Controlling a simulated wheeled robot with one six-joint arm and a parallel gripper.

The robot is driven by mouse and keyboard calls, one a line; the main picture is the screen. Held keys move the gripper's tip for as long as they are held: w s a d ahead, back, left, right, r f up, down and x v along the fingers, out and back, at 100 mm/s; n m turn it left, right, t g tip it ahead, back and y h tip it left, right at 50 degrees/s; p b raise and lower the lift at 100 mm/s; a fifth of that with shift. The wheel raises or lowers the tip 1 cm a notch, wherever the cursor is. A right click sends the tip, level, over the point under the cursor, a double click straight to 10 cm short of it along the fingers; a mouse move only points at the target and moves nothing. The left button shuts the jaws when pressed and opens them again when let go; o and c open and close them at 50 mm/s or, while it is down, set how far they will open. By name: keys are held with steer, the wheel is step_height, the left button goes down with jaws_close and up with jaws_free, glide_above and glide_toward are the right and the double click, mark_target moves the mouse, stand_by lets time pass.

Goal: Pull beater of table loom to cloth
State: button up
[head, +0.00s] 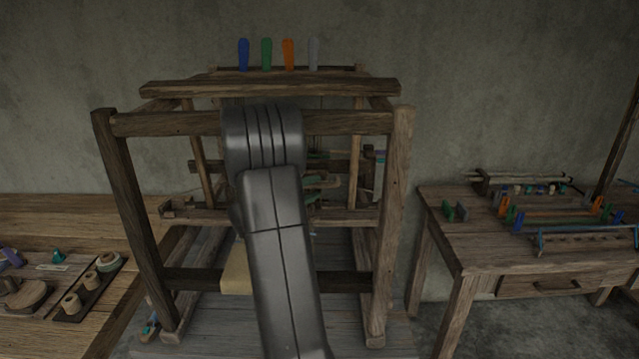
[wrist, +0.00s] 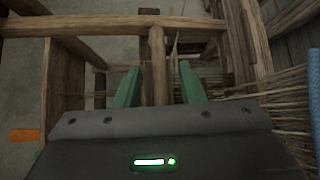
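The wooden loom (head: 403,180) stands upright in the middle of the head view, with my arm across its front. My gripper is hidden behind my arm there. In the wrist view my gripper (wrist: 159,82) shows two green fingers spread apart. A rounded wooden post (wrist: 157,45) lies in line with the gap between them, and wood also shows in the gap. I cannot tell whether the fingers touch it, or whether it is part of the beater. Pale warp-like threads (wrist: 285,105) run at the right of the wrist view. I cannot make out the cloth.
Blue, green, orange and grey handles (head: 266,54) stand on top of the loom. A wooden beam (wrist: 100,24) crosses the wrist view beyond the fingers. A table with spools (head: 72,304) is at left, and a table with small looms (head: 480,262) is at right.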

mark_target(316, 187)
steer(key=shift+x, duration=1.6)
steer(key=shift+c, duration=0.3)
jaws_close()
steer(key=shift+s, duration=0.15)
